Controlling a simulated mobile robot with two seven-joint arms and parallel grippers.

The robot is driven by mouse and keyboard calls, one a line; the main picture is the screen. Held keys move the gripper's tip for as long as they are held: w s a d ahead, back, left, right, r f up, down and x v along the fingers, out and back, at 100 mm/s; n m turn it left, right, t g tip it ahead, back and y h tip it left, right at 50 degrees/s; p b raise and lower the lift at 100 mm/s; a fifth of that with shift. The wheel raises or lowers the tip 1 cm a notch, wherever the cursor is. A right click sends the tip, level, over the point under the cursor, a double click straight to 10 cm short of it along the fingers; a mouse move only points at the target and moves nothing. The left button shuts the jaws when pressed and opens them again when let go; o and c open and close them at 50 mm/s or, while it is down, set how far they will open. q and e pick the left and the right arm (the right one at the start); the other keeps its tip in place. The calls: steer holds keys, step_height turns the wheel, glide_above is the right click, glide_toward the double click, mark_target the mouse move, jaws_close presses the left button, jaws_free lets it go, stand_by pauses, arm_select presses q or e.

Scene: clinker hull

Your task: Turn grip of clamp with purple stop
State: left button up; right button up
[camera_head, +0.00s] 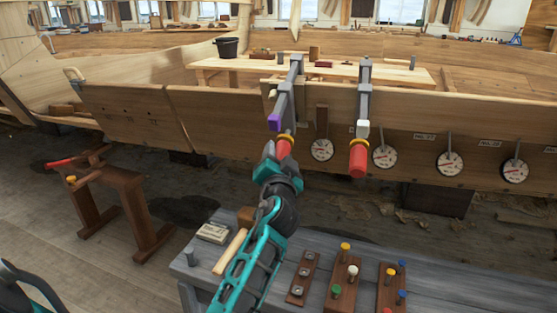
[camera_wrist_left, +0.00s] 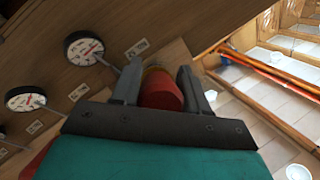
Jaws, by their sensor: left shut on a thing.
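The clamp with the purple stop (camera_head: 275,122) hangs on the hull's upper plank edge, left of a second clamp. Its red grip (camera_head: 284,147) points down toward me. My left gripper (camera_head: 276,154) is at this grip, its fingers on either side of it. In the left wrist view the red grip (camera_wrist_left: 160,90) sits between the two fingers of my left gripper (camera_wrist_left: 160,88), shut on it. The purple stop is hidden in that view. The second clamp (camera_head: 364,95) has a white stop (camera_head: 362,129) and a red grip (camera_head: 357,158); nothing holds it. My right gripper is not in view.
Several round dials (camera_head: 385,157) hang along the hull plank (camera_head: 430,130) to the right. A grey bench (camera_head: 330,245) in front carries pegged wooden blocks, a mallet-like piece and a small box. A wooden trestle (camera_head: 125,190) stands at left on open floor.

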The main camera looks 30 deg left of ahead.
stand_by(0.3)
arm_select(q)
steer(key=o, duration=1)
steer(key=shift+s, duration=0.1)
